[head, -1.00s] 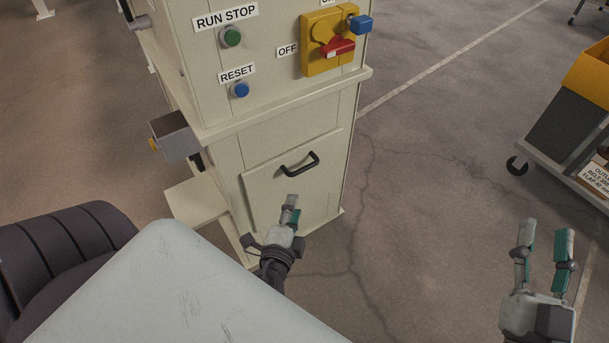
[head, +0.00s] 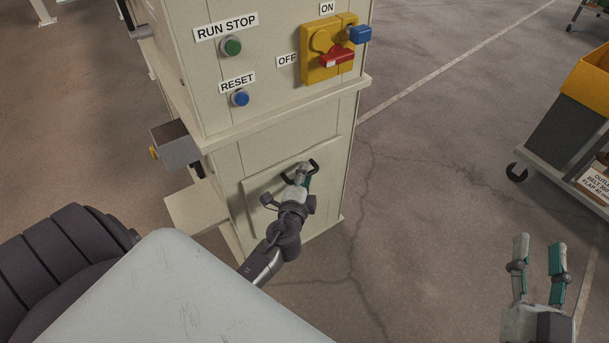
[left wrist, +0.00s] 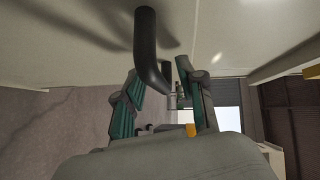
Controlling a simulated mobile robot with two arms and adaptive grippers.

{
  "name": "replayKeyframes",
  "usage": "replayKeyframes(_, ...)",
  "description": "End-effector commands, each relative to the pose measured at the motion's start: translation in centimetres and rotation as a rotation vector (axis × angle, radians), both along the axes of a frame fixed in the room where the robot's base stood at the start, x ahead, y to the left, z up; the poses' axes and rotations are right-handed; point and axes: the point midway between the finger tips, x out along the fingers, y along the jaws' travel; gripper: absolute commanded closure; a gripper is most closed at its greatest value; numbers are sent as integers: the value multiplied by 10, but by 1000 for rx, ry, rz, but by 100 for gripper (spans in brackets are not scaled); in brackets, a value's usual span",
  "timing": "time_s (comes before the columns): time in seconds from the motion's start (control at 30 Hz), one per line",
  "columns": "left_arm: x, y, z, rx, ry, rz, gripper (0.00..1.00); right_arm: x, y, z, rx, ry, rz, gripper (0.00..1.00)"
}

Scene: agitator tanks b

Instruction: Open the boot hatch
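The boot hatch (head: 328,188) is a cream panel on the lower front of the cabinet, and it looks closed. Its black bar handle (head: 314,164) is partly hidden behind my left gripper (head: 303,171). In the left wrist view, the black handle (left wrist: 147,45) reaches down between the two fingers of my left gripper (left wrist: 158,80). These fingers are apart, one on each side of the bar, with visible gaps. My right gripper (head: 540,243) is open and empty over the floor at lower right.
Above the hatch are a green button (head: 232,47), a blue reset button (head: 240,99) and a red switch handle (head: 337,60) on a yellow plate. A grey box (head: 177,148) juts out at the cabinet's left. A cart (head: 575,135) stands at right; the floor between is clear.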

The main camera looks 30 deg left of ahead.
Motion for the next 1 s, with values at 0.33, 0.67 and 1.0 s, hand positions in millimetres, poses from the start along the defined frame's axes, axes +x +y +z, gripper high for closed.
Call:
replayKeyframes(0.33,0,0,0,0,1,0,76,0,0,1,1,-3,0,60)
replayKeyframes(0.67,0,0,0,-1,1,0,100,0,0,0,1,-2,0,60)
replayKeyframes(1.0,1,0,-2,3,-1,0,100,-1,1,3,8,-28,2,60)
